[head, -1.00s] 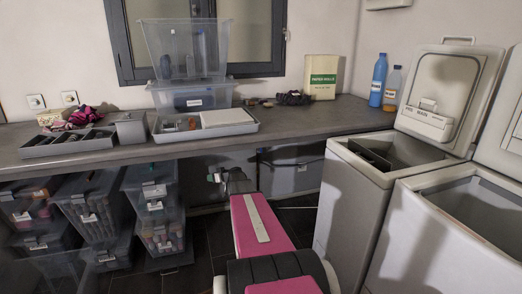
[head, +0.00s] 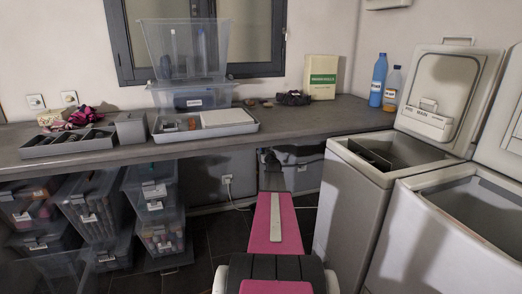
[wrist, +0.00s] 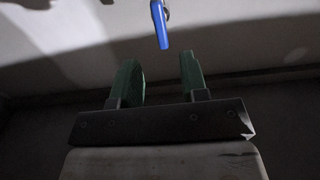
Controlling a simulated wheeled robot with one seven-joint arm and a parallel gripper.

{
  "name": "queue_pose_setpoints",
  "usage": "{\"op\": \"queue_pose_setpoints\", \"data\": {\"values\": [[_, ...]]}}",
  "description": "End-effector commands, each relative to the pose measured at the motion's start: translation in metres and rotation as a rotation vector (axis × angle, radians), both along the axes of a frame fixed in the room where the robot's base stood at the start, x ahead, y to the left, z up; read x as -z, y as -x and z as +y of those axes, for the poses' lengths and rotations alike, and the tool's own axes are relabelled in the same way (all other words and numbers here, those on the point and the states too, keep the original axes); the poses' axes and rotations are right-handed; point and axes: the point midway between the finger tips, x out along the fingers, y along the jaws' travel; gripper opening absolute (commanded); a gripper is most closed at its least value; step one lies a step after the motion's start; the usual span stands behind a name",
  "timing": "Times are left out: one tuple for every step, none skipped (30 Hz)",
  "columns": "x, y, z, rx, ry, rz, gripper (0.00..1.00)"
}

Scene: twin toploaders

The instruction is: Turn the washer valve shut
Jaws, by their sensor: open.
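In the wrist view a blue valve lever (wrist: 160,25) hangs down from a metal fitting at the top edge. Its fitting is mostly cut off. My gripper (wrist: 158,70) has two green fingers set apart, with nothing between them. The lever is beyond the fingertips, roughly centred on the gap, and does not appear to touch them. In the head view my arm reaches under the counter (head: 290,112); the fingers and valve cannot be made out there.
Two top-loading machines, one nearer (head: 442,222) and one farther (head: 352,195), stand open at right. Clear stacked bins (head: 90,205) fill the space under the counter at left. A socket with a cable (head: 227,180) is on the wall left of my arm.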

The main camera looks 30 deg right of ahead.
Motion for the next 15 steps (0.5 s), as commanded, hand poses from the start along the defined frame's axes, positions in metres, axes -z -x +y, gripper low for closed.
{"op": "queue_pose_setpoints", "data": {"values": [[0.001, -0.011, -0.003, -0.001, 0.000, 0.000, 0.40], [0.001, -0.016, -0.004, -0.001, 0.000, 0.000, 0.40], [0.001, -0.023, -0.006, -0.001, 0.000, 0.000, 0.40], [0.001, -0.028, -0.007, -0.001, 0.000, 0.000, 0.40], [0.002, -0.034, -0.008, -0.001, 0.000, 0.000, 0.40], [0.002, -0.041, -0.010, -0.002, 0.000, 0.000, 0.40], [0.002, -0.046, -0.011, -0.002, 0.000, 0.000, 0.40], [0.002, -0.052, -0.013, -0.002, 0.000, 0.000, 0.40], [0.001, -0.058, -0.014, -0.002, 0.000, 0.000, 0.40], [0.001, -0.063, -0.015, -0.002, 0.000, 0.000, 0.40], [0.001, -0.067, -0.016, -0.002, 0.000, 0.000, 0.40], [0.001, -0.072, -0.018, -0.002, 0.000, 0.000, 0.40], [0.001, -0.075, -0.018, -0.002, 0.000, 0.000, 0.40], [0.001, -0.077, -0.019, -0.001, 0.000, 0.000, 0.40], [0.000, -0.080, -0.019, -0.001, 0.000, 0.000, 0.40]]}}
